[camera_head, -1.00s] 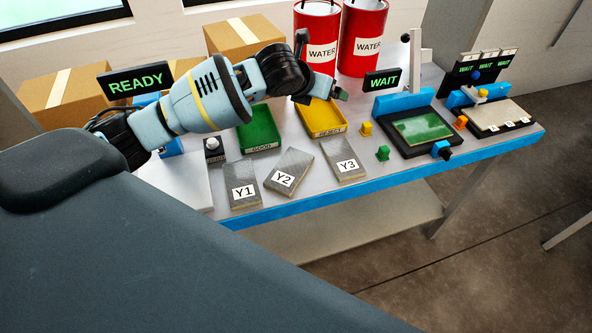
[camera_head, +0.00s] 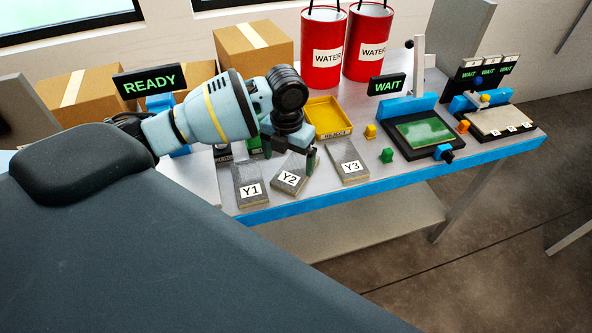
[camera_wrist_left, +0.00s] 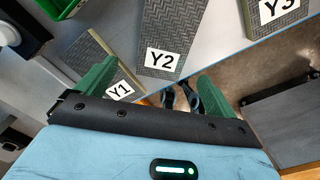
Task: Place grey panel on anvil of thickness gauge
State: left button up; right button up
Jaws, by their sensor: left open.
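Grey textured panels labelled Y1 (camera_head: 249,178), Y2 (camera_head: 287,185) and Y3 (camera_head: 347,170) lie flat in a row near the table's front edge. My left gripper (camera_head: 289,155) is open and empty, just above panel Y2. In the left wrist view, panel Y2 (camera_wrist_left: 168,30) shows between its green fingers and panel Y1 (camera_wrist_left: 92,55) is beside the left finger. Panel Y3 (camera_wrist_left: 278,18) is at the upper right. A blue stand (camera_head: 163,103) with a READY sign (camera_head: 150,82) is partly hidden behind my left arm; I see no anvil clearly. My right gripper is not visible.
A yellow tray (camera_head: 347,128) stands behind the panels. A black fixture holding a green plate (camera_head: 432,146) with a WAIT sign (camera_head: 387,86) and a beige-plate station (camera_head: 504,128) stand right. Two red water buckets (camera_head: 319,75) (camera_head: 366,65) and cardboard boxes (camera_head: 255,50) are behind.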

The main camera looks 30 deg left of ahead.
aim_at(291, 176)
pick_arm(q)
jog(key=shift+w+d+f, duration=0.1)
jog(key=shift+w+f, duration=0.05)
jog(key=shift+f, duration=1.2)
jog(key=shift+w+d+f, duration=0.1)
jog(key=shift+f, duration=1.25)
jog(key=c, duration=1.2)
jog(key=shift+r, duration=0.1)
jog(key=shift+r, duration=0.35)
jog(key=r, duration=0.2)
jog(key=shift+s+d+r, duration=0.1)
jog(key=shift+s+r, duration=0.1)
jog(key=shift+r, duration=0.2)
jog(key=s+d+r, duration=0.1)
jog(key=s+d, duration=0.7)
jog(key=s, duration=0.5)
jog(key=shift+d+r+p, duration=0.15)
jog(key=shift+d+p, duration=0.2)
